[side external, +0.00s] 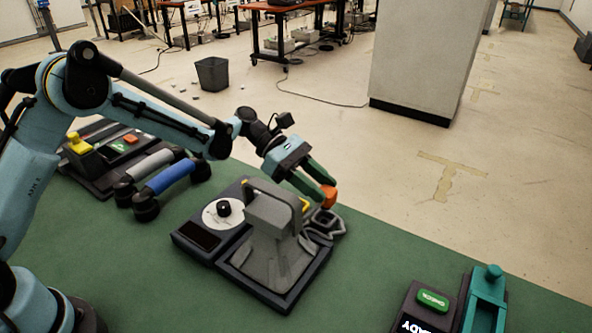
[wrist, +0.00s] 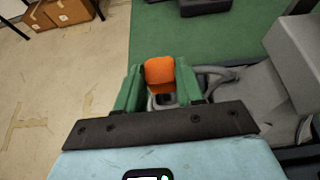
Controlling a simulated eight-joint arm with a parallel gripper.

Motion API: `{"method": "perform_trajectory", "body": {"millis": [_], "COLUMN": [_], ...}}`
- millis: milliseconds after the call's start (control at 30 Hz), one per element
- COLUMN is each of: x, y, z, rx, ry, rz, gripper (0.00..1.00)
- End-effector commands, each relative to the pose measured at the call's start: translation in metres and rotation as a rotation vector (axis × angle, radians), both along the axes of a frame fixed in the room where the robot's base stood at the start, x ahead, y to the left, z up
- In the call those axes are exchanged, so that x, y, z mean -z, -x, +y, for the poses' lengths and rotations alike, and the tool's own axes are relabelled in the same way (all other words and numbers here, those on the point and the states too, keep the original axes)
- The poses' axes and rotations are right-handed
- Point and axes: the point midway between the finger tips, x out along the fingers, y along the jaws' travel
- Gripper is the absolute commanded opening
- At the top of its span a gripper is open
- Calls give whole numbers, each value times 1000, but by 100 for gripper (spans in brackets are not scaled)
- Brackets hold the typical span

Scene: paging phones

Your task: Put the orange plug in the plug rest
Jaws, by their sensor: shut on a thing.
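The orange plug (side external: 328,197) is held between the green fingers of my gripper (side external: 318,192) in the side external view. In the wrist view the orange plug (wrist: 159,73) sits between both fingertips of my gripper (wrist: 160,82). A dark grey looped holder (side external: 324,222), which looks like the plug rest, is just below the plug at the right of the grey phone unit (side external: 270,235). Part of this holder (wrist: 215,76) shows beside and below the plug in the wrist view. I cannot tell whether the plug touches it.
The grey phone unit has a white dial (side external: 223,212) and a tall grey arch. To the left are a blue handset (side external: 170,177) and a panel with a yellow knob (side external: 78,143). A teal device (side external: 486,300) stands at the lower right. Green table (side external: 380,270) between is clear.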

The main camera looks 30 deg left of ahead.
Motion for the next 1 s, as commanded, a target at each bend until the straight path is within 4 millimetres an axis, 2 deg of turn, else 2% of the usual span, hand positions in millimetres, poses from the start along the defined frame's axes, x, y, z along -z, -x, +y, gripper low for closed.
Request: {"method": "perform_trajectory", "body": {"millis": [100,267,767,800,967,1000], "x": [18,35,43,43,43,43], "y": [0,0,0,0,0,0], "z": [0,0,0,0,0,0], "rx": [0,0,0,0,0,0], "ry": [0,0,0,0,0,0], "rz": [0,-1,-1,-1,-1,-1], "gripper": [0,0,0,39,63,63]}}
